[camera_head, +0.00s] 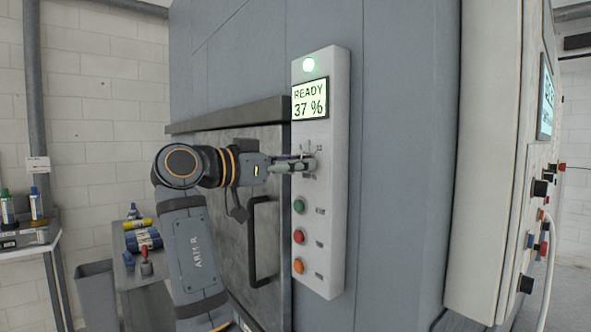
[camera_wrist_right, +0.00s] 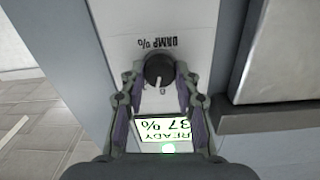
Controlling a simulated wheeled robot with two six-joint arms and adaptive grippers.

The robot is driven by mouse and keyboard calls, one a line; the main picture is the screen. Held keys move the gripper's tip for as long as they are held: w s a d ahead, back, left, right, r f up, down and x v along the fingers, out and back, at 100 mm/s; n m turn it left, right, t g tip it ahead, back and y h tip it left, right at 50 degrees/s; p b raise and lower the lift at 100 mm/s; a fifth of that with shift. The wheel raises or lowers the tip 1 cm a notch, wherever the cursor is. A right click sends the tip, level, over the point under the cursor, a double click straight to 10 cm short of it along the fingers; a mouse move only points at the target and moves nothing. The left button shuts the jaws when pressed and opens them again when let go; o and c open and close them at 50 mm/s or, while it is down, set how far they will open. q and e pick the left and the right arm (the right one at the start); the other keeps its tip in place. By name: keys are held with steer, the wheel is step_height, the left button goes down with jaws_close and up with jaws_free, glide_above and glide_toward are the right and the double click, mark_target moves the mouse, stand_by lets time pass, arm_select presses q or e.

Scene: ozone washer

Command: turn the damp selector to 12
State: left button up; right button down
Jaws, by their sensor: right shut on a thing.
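The damp selector is a round black knob (camera_wrist_right: 159,68) with a white pointer mark, on a pale control panel (camera_head: 322,230). In the right wrist view its "DAMP %" label shows upside down above it. The pointer aims toward the picture's bottom, the display side; a small numeral beside it is too small to read surely. My right gripper (camera_head: 303,163) is shut on the knob, one finger on each side; the fingers also show in the wrist view (camera_wrist_right: 159,76). In the head view the gripper mostly hides the knob. My left gripper is out of view.
The panel's display (camera_head: 310,99) reads "READY 37 %" under a lit green lamp (camera_head: 309,65). Green (camera_head: 299,206), red (camera_head: 298,237) and orange (camera_head: 298,266) buttons sit below the knob. A door handle (camera_head: 252,245) stands left of the panel. A cabinet (camera_head: 490,150) stands at right.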

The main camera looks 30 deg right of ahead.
mark_target(308, 112)
steer(key=m+b, duration=0.1)
steer(key=m, duration=0.3)
steer(key=shift+m+b, duration=0.3)
stand_by(0.3)
steer(key=c, duration=1)
jaws_free()
step_height(308, 112, up, 10)
